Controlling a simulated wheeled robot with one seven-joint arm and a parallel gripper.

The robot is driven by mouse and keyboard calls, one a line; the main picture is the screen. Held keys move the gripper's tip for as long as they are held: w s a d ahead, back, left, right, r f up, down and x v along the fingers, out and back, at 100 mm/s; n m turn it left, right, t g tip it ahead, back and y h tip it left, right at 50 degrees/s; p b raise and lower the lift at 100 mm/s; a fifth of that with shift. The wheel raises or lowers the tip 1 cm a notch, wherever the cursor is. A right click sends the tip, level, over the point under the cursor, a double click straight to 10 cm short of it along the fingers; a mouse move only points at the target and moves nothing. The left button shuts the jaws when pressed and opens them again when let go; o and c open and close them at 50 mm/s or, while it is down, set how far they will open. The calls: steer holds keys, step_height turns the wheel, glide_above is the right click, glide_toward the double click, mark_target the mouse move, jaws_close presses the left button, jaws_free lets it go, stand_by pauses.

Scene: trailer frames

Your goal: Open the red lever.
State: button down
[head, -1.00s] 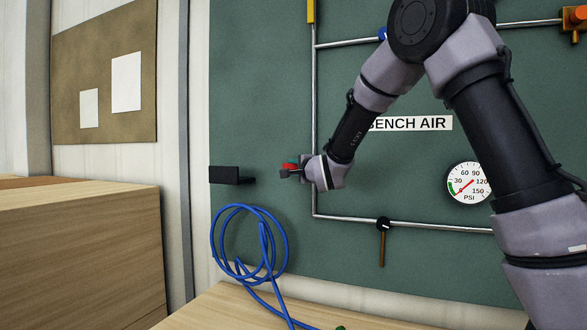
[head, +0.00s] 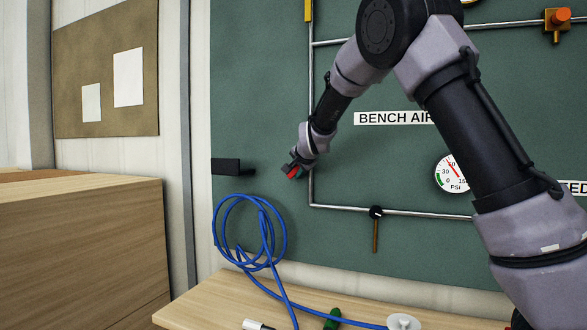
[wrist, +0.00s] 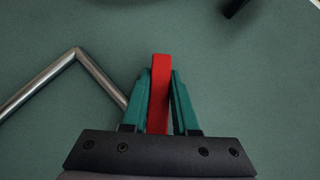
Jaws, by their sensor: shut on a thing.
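The red lever (head: 292,173) is at the left vertical pipe on the green panel, mostly hidden by my gripper (head: 290,169) in the head view. In the wrist view the red lever (wrist: 160,92) stands between the two teal fingers of my gripper (wrist: 162,75), which touch it on both sides. My gripper is shut on it. The lever's pivot and valve body are hidden. A round pressure gauge (head: 453,174) to the right, partly covered by my arm, has its red needle pointing up and left.
A black bracket (head: 232,167) sticks out left of the lever. A coiled blue hose (head: 222,232) hangs below it. Pipes (head: 340,208) run along the panel, with a brown-handled valve (head: 375,234) on the lower one. A wooden bench (head: 215,305) stands below.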

mark_target(312, 186)
steer(key=d+n+g+h, duration=0.1)
steer(key=d+f+n+g+h, duration=0.1)
steer(key=h, duration=0.1)
steer(key=shift+s+f+n+h, duration=0.3)
steer(key=shift+s, duration=0.1)
steer(key=shift+s+d+f+n+g+h, duration=0.15)
steer(key=shift+d+n+g+h, duration=0.25)
steer(key=shift+d+h, duration=0.25)
steer(key=shift+s+d+f+n+g+h, duration=0.15)
steer(key=shift+d+n+g+h, duration=0.2)
steer(key=shift+h, duration=0.5)
steer(key=shift+d+r, duration=0.1)
steer(key=c, duration=0.7)
jaws_free()
steer(key=v, duration=1)
steer(key=shift+s+r, duration=0.2)
steer(key=shift+s, duration=0.15)
